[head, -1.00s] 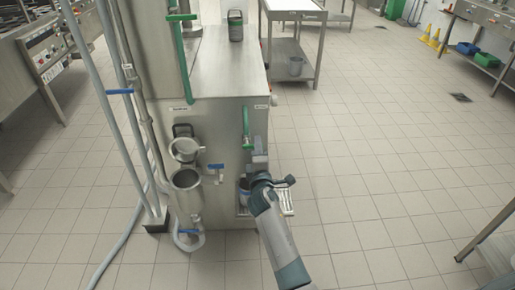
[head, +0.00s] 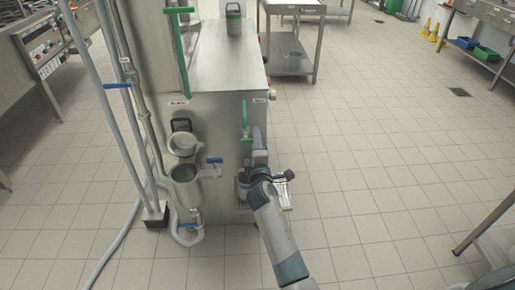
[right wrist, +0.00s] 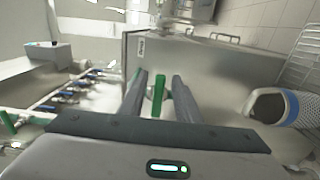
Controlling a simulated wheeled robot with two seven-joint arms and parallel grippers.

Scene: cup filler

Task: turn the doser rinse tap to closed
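A tap with a long green handle (head: 244,114) is on the front face of the steel machine (head: 215,135), near its right edge. The handle points upright in the head view. My right gripper (head: 259,136) is beside and just right of the tap's lower part. In the right wrist view the green handle (right wrist: 158,95) lies between the two fingers of my right gripper (right wrist: 159,88), with gaps on both sides, so the gripper is open. Which tap is the doser rinse tap cannot be read from the labels. My left gripper is not in view.
A blue-handled tap (head: 214,161) and a steel funnel cup (head: 186,186) are left of the green tap. A blue-banded container (head: 243,186) stands below my right gripper. A grey hose (head: 115,250) lies on the floor.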

